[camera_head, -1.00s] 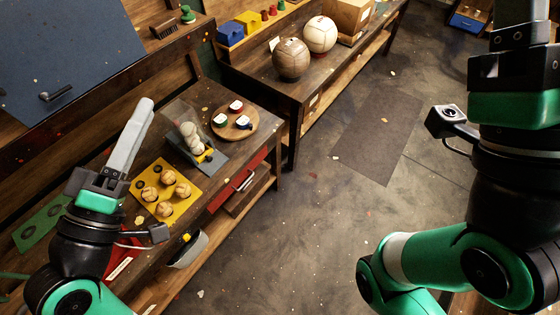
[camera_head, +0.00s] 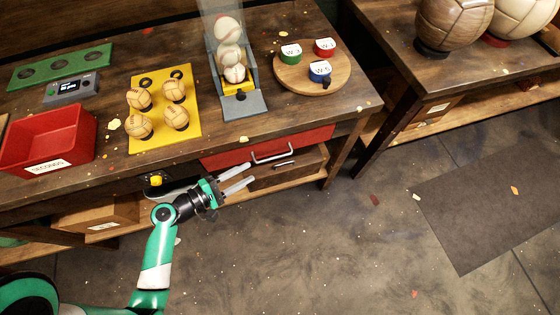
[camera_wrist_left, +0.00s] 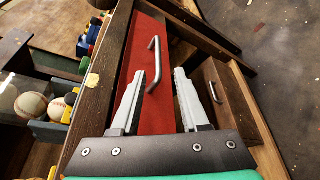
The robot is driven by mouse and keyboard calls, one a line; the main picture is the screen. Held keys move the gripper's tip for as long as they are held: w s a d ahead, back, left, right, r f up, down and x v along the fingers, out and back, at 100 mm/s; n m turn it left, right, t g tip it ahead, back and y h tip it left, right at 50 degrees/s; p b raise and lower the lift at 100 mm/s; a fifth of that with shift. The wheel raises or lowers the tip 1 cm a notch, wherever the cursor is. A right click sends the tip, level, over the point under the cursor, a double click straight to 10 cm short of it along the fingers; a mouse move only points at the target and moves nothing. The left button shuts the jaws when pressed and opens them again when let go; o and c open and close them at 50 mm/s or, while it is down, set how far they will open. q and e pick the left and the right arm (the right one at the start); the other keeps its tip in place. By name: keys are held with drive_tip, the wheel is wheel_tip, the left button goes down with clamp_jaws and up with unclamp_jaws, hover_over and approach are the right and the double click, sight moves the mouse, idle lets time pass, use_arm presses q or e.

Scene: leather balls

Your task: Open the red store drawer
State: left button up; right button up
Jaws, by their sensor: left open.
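The red store drawer (camera_head: 225,156) is set under the front edge of the workbench and looks closed. Its silver bar handle (camera_head: 274,152) is on the front. In the left wrist view the red drawer front (camera_wrist_left: 143,60) stands ahead of the fingers, with the handle (camera_wrist_left: 154,64) upright in the picture. My left gripper (camera_head: 250,176) is open and empty, in front of the drawer, just left of and below the handle. The handle lies beyond the fingertips (camera_wrist_left: 165,75) and seems not to be touched. My right gripper is out of view.
Below the red drawer is a wooden drawer (camera_head: 290,168) with its own handle. On the bench are a red bin (camera_head: 48,140), a yellow mat (camera_head: 165,142) with balls, a ball dispenser (camera_head: 243,104) and a round board (camera_head: 312,80).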

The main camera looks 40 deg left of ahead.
sight(276, 157)
use_arm(q)
drive_tip(key=b+x, duration=0.2)
drive_tip(key=x, duration=0.9)
drive_tip(key=shift+w+r+b, duration=0.1)
drive_tip(key=shift+r+b, duration=0.1)
drive_tip(key=shift+b, duration=0.15)
drive_tip(key=shift+w, duration=0.45)
clamp_jaws()
idle(0.4)
